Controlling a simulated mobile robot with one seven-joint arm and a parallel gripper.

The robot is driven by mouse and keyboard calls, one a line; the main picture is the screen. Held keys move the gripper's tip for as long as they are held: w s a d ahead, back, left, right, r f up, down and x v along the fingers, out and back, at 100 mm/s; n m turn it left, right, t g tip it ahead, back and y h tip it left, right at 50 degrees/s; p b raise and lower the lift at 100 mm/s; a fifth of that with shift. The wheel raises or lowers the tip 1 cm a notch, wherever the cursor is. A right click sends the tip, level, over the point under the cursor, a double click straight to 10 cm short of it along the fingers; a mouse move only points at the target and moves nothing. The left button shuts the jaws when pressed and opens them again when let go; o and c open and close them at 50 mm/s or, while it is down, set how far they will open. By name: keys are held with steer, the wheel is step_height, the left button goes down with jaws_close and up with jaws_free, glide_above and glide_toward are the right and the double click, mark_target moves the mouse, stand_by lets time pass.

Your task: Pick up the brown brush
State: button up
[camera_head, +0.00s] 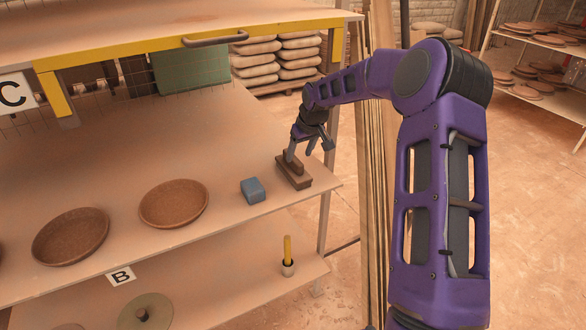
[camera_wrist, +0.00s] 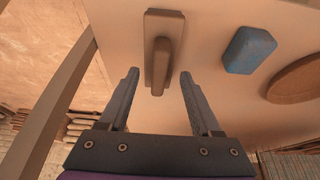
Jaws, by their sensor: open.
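The brown brush (camera_head: 294,176) lies near the right end of the middle shelf, its flat base down and its raised handle on top. In the wrist view the brush (camera_wrist: 162,38) sits ahead of my gripper, with its handle lined up between the two fingers. My gripper (camera_wrist: 158,74) is open and empty. In the head view my gripper (camera_head: 300,150) is just above and behind the brush, and one finger overlaps it in the picture. I cannot tell from these frames whether a finger touches the brush.
Brown dishes (camera_head: 174,203) stand farther left. A shelf post (camera_head: 325,215) stands at the right end. A yellow-edged upper shelf (camera_head: 150,46) overhangs the back. A yellow-handled tool (camera_head: 287,255) stands below.

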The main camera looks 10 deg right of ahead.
mark_target(294, 158)
steer(key=shift+w+a, duration=0.3)
steer(key=shift+w, duration=0.45)
steer(key=x, duration=0.5)
steer(key=shift+w, duration=0.15)
steer(key=shift+c, duration=0.3)
jaws_close()
